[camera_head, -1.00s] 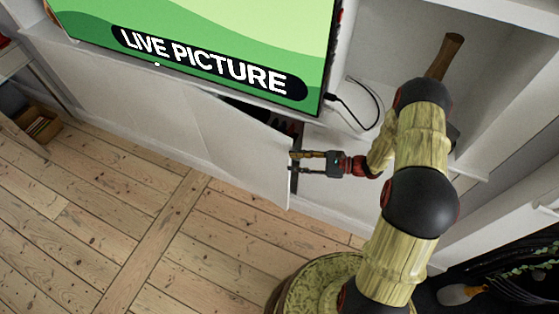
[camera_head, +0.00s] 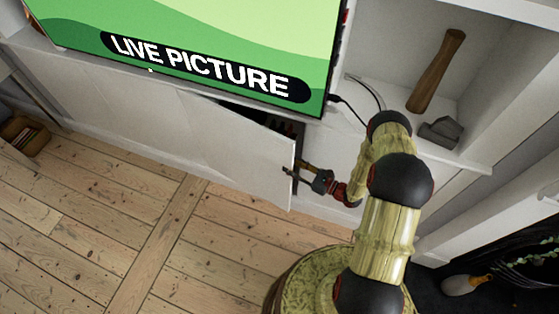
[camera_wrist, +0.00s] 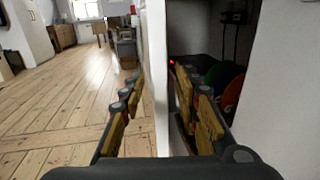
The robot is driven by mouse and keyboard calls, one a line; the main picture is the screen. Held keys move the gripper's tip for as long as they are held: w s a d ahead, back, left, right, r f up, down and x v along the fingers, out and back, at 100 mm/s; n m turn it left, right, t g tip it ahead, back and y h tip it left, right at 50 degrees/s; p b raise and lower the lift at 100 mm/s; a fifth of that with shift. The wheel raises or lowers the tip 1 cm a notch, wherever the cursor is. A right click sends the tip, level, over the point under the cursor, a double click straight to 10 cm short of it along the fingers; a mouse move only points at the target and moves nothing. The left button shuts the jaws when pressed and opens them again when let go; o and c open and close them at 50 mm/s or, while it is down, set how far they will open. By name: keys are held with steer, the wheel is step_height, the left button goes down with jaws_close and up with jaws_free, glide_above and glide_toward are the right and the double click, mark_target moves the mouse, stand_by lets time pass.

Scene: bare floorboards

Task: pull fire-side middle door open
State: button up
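The white middle door (camera_head: 240,155) of the low cabinet under the television stands ajar. A dark gap shows along its top and at its free right edge. In the wrist view the door (camera_wrist: 157,80) is seen edge-on between my fingers. My gripper (camera_head: 296,168) is at this free edge, its fingers apart. In the wrist view my gripper (camera_wrist: 158,78) has one finger on the room side and the other on the cabinet side. Gaps seem to remain between the fingers and the door; firm contact cannot be seen.
Inside the cabinet are dark shelving and coloured round items (camera_wrist: 225,85). The television (camera_head: 200,60) stands on top, its cable to the right. Bare floorboards (camera_head: 130,225) lie free before the door.

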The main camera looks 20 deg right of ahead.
mark_target(281, 161)
steer(key=shift+b+x, duration=0.4)
steer(key=shift+x, duration=2.25)
steer(key=c, duration=0.3)
jaws_close()
